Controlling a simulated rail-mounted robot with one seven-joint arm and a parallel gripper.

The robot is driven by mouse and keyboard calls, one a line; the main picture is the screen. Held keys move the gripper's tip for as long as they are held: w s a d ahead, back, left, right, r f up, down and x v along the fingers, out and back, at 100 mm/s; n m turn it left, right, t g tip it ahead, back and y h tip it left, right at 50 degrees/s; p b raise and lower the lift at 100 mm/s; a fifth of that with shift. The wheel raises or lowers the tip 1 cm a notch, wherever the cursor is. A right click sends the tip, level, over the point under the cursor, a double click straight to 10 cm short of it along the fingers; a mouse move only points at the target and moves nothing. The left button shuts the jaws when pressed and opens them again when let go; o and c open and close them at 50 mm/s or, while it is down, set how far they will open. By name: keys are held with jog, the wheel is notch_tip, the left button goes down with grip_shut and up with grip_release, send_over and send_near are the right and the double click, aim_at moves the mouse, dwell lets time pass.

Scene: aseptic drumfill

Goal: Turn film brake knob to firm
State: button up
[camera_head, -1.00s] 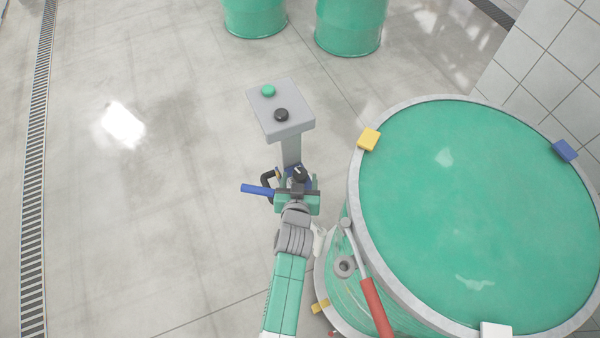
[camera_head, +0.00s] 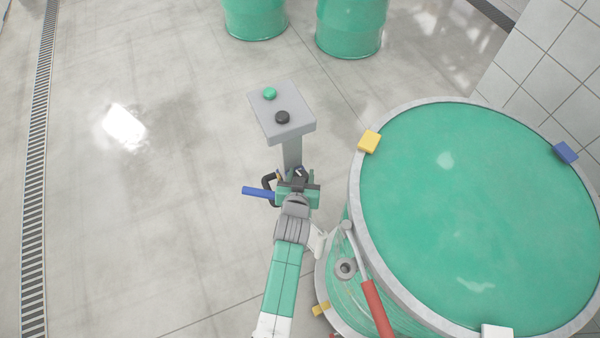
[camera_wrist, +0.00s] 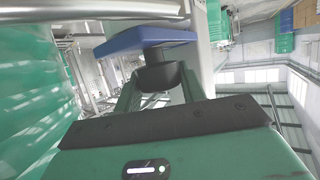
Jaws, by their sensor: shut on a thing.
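The film brake knob (camera_wrist: 160,74) is black and sits against a blue plate (camera_wrist: 150,38) in the wrist view. My gripper (camera_wrist: 160,82) has one green finger on each side of the knob and is shut on it. In the head view my gripper (camera_head: 298,175) is at the foot of the grey post, left of the big drum, and its body hides most of the knob. The knob's pointer setting cannot be read.
A grey control box (camera_head: 282,105) with a green and a black button stands just beyond. A blue handle (camera_head: 258,192) sticks out left of my gripper. The large green drum (camera_head: 480,210) and a red-handled lever (camera_head: 377,307) are close on the right. Floor at left is clear.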

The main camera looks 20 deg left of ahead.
jog(key=shift+a+r+p, duration=0.1)
jog(key=shift+r+p, duration=0.45)
jog(key=shift+p, duration=0.05)
jog(key=shift+a+f+m+t+h+b, duration=0.15)
jog(key=shift+f+m+t+h+b, duration=0.15)
jog(key=shift+m+h, duration=0.3)
jog(key=f+h+b, duration=0.1)
jog(key=b, duration=0.2)
jog(key=shift+m, duration=0.4)
jog(key=shift+f+b, duration=0.1)
jog(key=shift+b, duration=0.8)
jog(key=shift+r+m+h+b, duration=0.3)
jog(key=shift+m+h+b, duration=0.2)
jog(key=shift+h+b, duration=0.1)
jog(key=shift+d+r, duration=0.2)
jog(key=shift+r, duration=0.05)
jog(key=o, duration=1)
